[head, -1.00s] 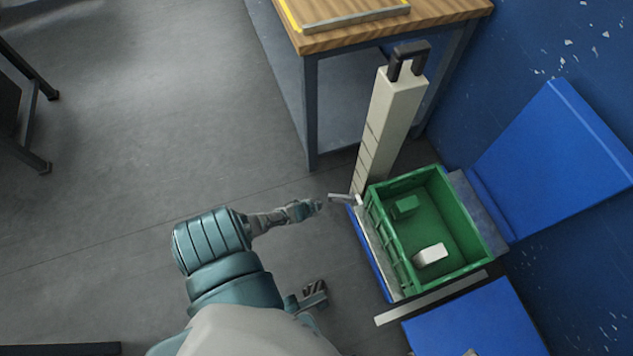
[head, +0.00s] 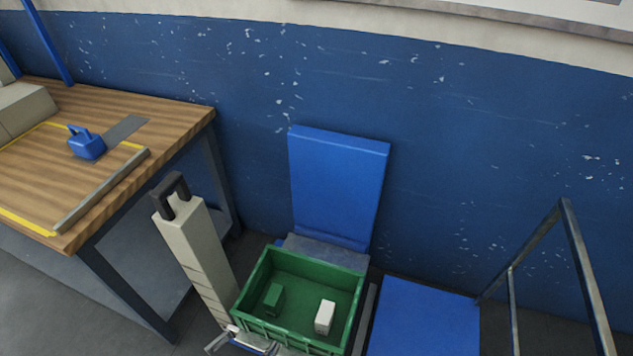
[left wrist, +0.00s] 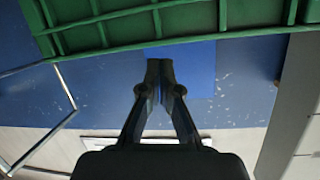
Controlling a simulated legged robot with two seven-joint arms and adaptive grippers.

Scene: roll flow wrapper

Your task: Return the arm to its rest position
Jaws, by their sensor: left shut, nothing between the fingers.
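My left gripper (left wrist: 158,68) shows in the left wrist view with its two dark fingers together at the tips and nothing between them. The green crate (left wrist: 125,28) crosses the top of that view, beyond the fingertips; I cannot tell the exact gap. In the head view the green crate (head: 300,336) stands at the lower middle, with a green block (head: 273,298) and a white block (head: 324,317) inside. I cannot make out my left gripper clearly in the head view. My right gripper is out of sight.
A beige post (head: 197,250) with a black handle stands left of the crate. A wooden table (head: 165,110) is at the left, bearing a blue handled object (head: 86,145). A blue panel (head: 338,190) rises behind the crate. A metal frame (head: 575,250) stands at the right.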

